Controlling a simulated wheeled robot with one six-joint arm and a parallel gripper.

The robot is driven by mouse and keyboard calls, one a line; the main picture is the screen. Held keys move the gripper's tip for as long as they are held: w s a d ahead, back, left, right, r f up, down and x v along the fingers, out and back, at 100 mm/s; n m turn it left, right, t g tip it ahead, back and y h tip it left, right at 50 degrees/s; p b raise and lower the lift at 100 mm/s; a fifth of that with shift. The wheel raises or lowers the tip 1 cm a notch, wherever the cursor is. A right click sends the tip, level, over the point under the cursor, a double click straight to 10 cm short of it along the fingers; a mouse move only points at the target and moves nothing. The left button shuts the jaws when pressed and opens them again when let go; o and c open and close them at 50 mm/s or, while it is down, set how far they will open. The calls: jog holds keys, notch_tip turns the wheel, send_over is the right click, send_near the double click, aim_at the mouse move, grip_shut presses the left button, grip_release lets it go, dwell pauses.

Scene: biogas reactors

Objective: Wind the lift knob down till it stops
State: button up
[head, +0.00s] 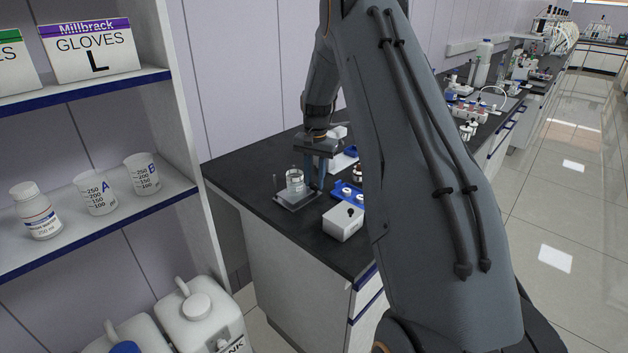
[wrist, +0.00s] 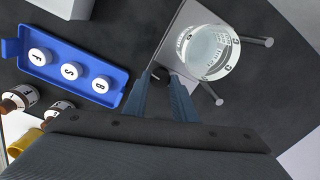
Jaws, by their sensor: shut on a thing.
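The lift is a small grey metal stand (head: 297,200) near the left end of the dark bench; its plate also shows in the wrist view (wrist: 176,47). A clear glass beaker (head: 295,180) stands upright on it and shows from above in the wrist view (wrist: 208,52). My gripper (head: 317,183) reaches down at the right side of the lift. In the wrist view its two blue fingers (wrist: 161,78) are closed on the small dark lift knob (wrist: 160,73) at the plate's edge. The fingers mostly hide the knob; its turn angle cannot be read.
A blue tray (wrist: 118,77) with several white-capped vials lies left of the fingers in the wrist view. Brown bottles (wrist: 20,98) stand below it. A white box (head: 343,222) with a black knob sits near the bench's front edge. A shelf (head: 95,232) stands at left.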

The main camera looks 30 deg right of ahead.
aim_at(315, 184)
jog(key=o, duration=1)
jog(key=shift+o, duration=0.2)
jog(key=shift+r, duration=0.1)
jog(key=shift+s+d+r+p, duration=0.1)
jog(key=shift+r+p, duration=0.75)
jog(key=shift+r, duration=1.15)
jog(key=shift+d+r+p, duration=0.1)
jog(key=shift+r+p, duration=0.7)
jog(key=shift+r, duration=1.15)
jog(key=shift+a, duration=0.1)
